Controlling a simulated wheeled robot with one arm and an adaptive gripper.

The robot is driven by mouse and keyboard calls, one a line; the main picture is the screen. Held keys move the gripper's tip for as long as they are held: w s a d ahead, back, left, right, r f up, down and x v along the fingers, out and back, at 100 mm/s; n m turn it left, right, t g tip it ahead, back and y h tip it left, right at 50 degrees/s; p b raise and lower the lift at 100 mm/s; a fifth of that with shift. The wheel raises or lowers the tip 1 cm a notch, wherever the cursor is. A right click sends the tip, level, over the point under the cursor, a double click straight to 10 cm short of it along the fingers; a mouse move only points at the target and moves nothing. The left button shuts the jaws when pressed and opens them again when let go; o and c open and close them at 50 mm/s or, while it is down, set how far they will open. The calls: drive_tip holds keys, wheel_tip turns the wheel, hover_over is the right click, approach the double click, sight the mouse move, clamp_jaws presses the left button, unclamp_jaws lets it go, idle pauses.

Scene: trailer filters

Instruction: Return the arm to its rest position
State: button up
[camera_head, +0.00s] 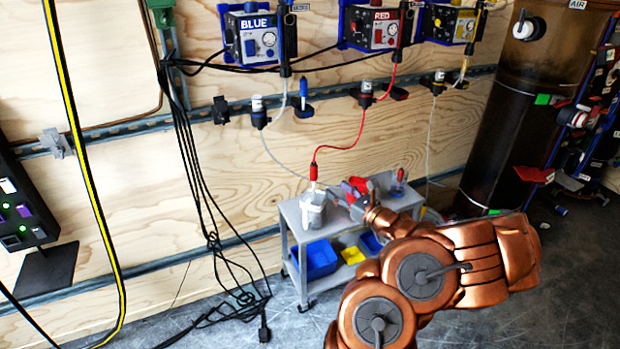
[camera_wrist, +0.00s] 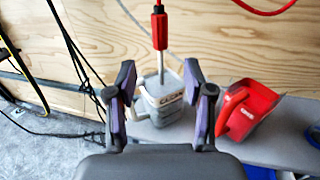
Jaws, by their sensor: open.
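My copper-coloured arm (camera_head: 430,270) reaches in from the lower right in the head view. My gripper (camera_wrist: 160,88) is open in the wrist view, with its two dark fingers spread apart and nothing held between them. Beyond the fingers, a grey pitcher-like container (camera_wrist: 168,102) stands on the cart. A wand with a red handle (camera_wrist: 159,28) stands in it, its pale tube reaching down into the container. In the head view my gripper is over the cart and partly hidden by my own wrist. A red container (camera_wrist: 252,108) is to the right of the gripper.
The grey cart (camera_head: 292,218) holds blue bins (camera_head: 318,260) on its lower shelf. Red hose (camera_head: 345,148) hangs from the wall units above. Black cables (camera_head: 205,200) hang at left. A dark cylinder (camera_head: 505,120) stands at right. Floor in front of the cart is open.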

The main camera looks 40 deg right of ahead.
drive_tip(key=w+a+r+n+g+y, duration=0.2)
drive_tip(key=a+r+n+y, duration=0.25)
drive_tip(key=a, duration=0.55)
drive_tip(key=w+a+r+n+g+y, duration=0.2)
drive_tip(key=w+a+r+n+y, duration=0.15)
drive_tip(key=a+n, duration=0.45)
drive_tip(key=w+a+r+n+g+y, duration=0.1)
drive_tip(key=w+a+r+n+y, duration=0.3)
drive_tip(key=a, duration=0.8)
drive_tip(key=s+a+f+n+g, duration=0.1)
drive_tip(key=s+a+n+g, duration=0.5)
drive_tip(key=s+a, duration=0.3)
drive_tip(key=s+a+f+n+g, duration=0.1)
drive_tip(key=s+a+n+g, duration=0.5)
drive_tip(key=a, duration=0.6)
drive_tip(key=s+f+n+g+h, duration=0.3)
drive_tip(key=s+n+h, duration=0.15)
drive_tip(key=s, duration=0.75)
drive_tip(key=s+d+n+g+h, duration=0.1)
drive_tip(key=s+d+n+h, duration=0.3)
drive_tip(key=s+d+h, duration=0.4)
wheel_tip(320, 180, up, 27)
drive_tip(key=s+t+y+p, duration=0.1)
drive_tip(key=p, duration=2.4)
drive_tip(key=shift+s+y, duration=0.2)
drive_tip(key=shift+y, duration=0.15)
